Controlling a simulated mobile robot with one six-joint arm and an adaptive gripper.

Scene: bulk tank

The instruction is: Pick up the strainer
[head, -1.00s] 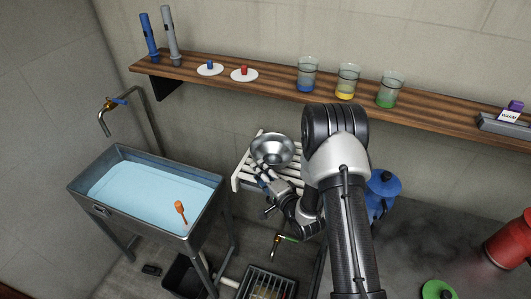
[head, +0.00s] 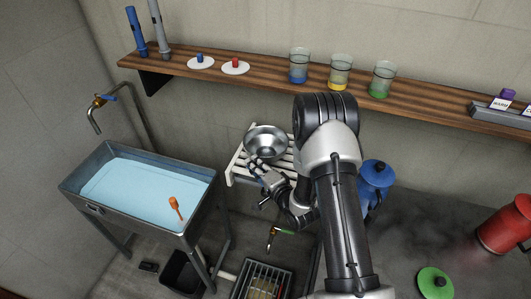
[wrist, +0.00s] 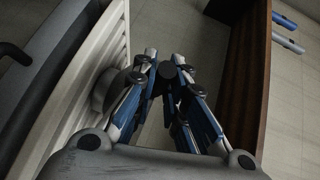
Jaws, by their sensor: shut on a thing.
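The strainer (head: 267,140) is a shiny metal bowl at the slatted white rack (head: 237,178) below the shelf. My gripper (head: 260,170) is at the near side of the bowl, with its fingers closed on the strainer. In the wrist view my gripper (wrist: 172,85) has its blue and grey fingers drawn together around a dark round piece. A grey rounded part of the strainer (wrist: 104,92) shows beside the left finger against the white slats. I cannot tell whether the bowl still touches the rack.
A metal tank (head: 130,205) of blue water with an orange-headed tool (head: 174,205) stands at left. A wooden shelf (head: 265,77) with beakers runs above the rack.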

